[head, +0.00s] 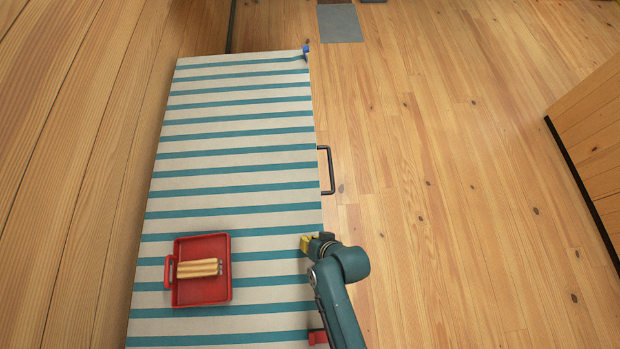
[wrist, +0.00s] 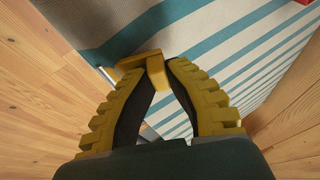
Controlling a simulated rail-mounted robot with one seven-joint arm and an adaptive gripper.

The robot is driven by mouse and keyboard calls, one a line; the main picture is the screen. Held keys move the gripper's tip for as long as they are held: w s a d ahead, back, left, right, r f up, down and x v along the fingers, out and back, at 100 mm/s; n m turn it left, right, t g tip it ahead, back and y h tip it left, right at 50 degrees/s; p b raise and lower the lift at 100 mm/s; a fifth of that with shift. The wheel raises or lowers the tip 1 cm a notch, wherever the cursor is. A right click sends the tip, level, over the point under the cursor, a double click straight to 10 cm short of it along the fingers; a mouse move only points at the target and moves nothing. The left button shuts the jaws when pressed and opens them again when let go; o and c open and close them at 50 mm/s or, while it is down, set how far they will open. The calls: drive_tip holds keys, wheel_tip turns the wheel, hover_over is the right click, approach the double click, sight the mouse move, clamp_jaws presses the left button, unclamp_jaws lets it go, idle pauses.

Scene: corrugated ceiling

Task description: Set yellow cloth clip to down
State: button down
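The yellow cloth clip (wrist: 130,63) sits at the edge of the striped cloth (wrist: 110,25) in the wrist view. Part of it lies between my fingertips, which close in on it from both sides. My gripper (wrist: 163,72) has yellow ribbed fingers with dark inner pads, and its tips appear shut on the clip. In the head view my gripper (head: 306,243) is at the right edge of the striped cloth (head: 230,155). There I cannot separate the clip from the yellow fingers.
A red tray (head: 202,297) holding several tan sticks (head: 198,268) stands on the cloth, left of my gripper. A blue clip (head: 306,53) is at the far right corner, and a red clip (head: 317,338) at the near right edge. A dark handle (head: 331,170) juts from the right side.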

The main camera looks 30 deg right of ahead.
drive_tip(key=shift+w+a+f+g+h+p, duration=0.1)
drive_tip(key=shift+a+g+h+p, duration=0.35)
drive_tip(key=shift+p, duration=0.5)
drive_tip(key=shift+w+a+f+n+g+h, duration=0.1)
drive_tip(key=shift+w+f+n+g+h, duration=0.1)
drive_tip(key=shift+f+n+g+h, duration=0.45)
drive_tip(key=shift+f+h, duration=0.3)
drive_tip(key=shift+h, duration=0.6)
drive_tip(key=c, duration=1)
unclamp_jaws()
drive_tip(key=shift+c, duration=0.2)
drive_tip(key=v, duration=1.2)
